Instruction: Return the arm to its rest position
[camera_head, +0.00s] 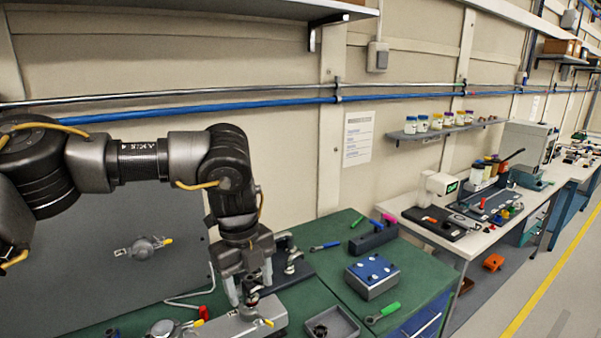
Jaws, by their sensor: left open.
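My left arm (140,160) reaches in from the left, bent at the elbow with its last part hanging straight down. My left gripper (252,298) points down, open, just above a grey metal block (238,322) near the front of the green bench (330,262). I cannot tell whether its fingers touch the block. Nothing shows clearly between the fingers. My right gripper is not in view.
A blue-topped box (372,277), a green-handled tool (382,313) and a grey tray (332,322) lie right of the gripper. A dark grey panel (110,260) stands behind the arm. A white bench (480,238) with equipment stands further right; a shelf (200,8) hangs above.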

